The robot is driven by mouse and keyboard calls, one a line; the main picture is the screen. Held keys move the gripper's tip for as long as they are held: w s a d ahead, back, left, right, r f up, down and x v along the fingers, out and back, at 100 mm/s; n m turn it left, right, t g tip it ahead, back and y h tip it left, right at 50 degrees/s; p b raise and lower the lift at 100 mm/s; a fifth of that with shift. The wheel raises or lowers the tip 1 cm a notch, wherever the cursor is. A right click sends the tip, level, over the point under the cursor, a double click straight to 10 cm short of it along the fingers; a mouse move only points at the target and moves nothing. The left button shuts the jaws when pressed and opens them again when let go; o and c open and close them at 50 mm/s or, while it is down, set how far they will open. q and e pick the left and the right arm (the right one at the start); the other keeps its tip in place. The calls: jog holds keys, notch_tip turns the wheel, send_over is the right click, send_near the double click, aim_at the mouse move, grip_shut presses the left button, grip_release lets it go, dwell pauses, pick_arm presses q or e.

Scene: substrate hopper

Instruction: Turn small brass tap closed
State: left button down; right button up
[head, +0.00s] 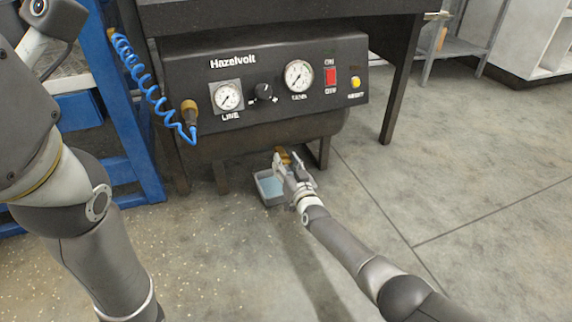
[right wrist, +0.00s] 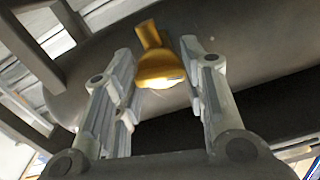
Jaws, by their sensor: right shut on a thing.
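The small brass tap (right wrist: 160,62) is under the dark tank of the compressor. In the right wrist view it sits between the two fingers of my right gripper (right wrist: 158,92), with a flared golden end towards the camera. In the head view a bit of the brass tap (head: 283,154) shows just beyond my right gripper (head: 290,165). My right gripper is shut on the tap; the finger contact is partly hidden. My left arm comes in at the left, but its gripper is out of frame.
A small grey tray (head: 268,187) with bluish liquid stands on the floor below the tap. The dark Hazelvolt panel (head: 265,75) with gauges, knob and red switch overhangs it. A coiled blue hose (head: 150,80) hangs at the left by a blue frame (head: 125,120). The floor in front is clear.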

jog(key=m, duration=0.4)
jog(key=shift+m, duration=0.3)
jog(key=m, duration=0.3)
jog(key=shift+m, duration=0.3)
jog(key=m, duration=0.3)
jog(key=shift+f+m, duration=0.1)
jog(key=shift+m, duration=2)
jog(key=o, duration=1)
